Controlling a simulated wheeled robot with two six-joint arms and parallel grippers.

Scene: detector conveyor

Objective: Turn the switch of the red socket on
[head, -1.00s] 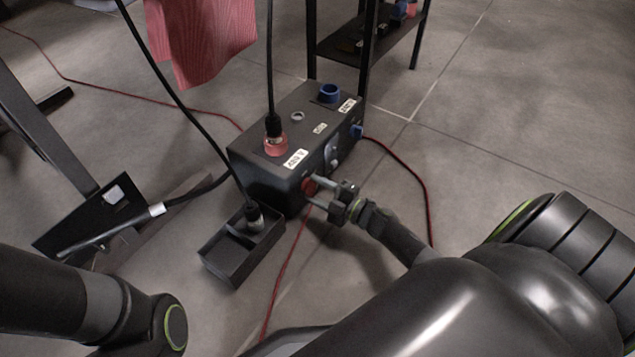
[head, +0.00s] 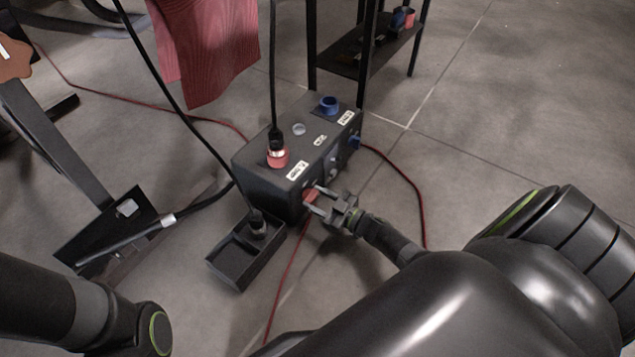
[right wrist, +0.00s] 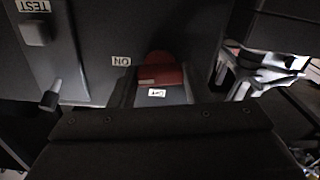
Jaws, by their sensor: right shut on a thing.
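The dark socket box (head: 262,183) stands on the floor in the middle of the head view. The red socket (head: 278,160) is on its top, with a black plug and cable upright in it. The red switch (head: 311,196) is on the box's front side. My right gripper (head: 314,202) is shut on it, a finger on either side. In the right wrist view the red switch (right wrist: 160,72) shows beside a small "ON" label (right wrist: 121,61); the gripper body hides its lower part. A second small label lies by the switch, hard to read. My left gripper is out of view.
A blue socket (head: 329,104) is on the box top. A black open tray (head: 237,272) with a plug in it stands at the front left of the box. Red cables run over the floor, and a red cloth (head: 205,50) hangs behind. The floor to the right is mostly clear.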

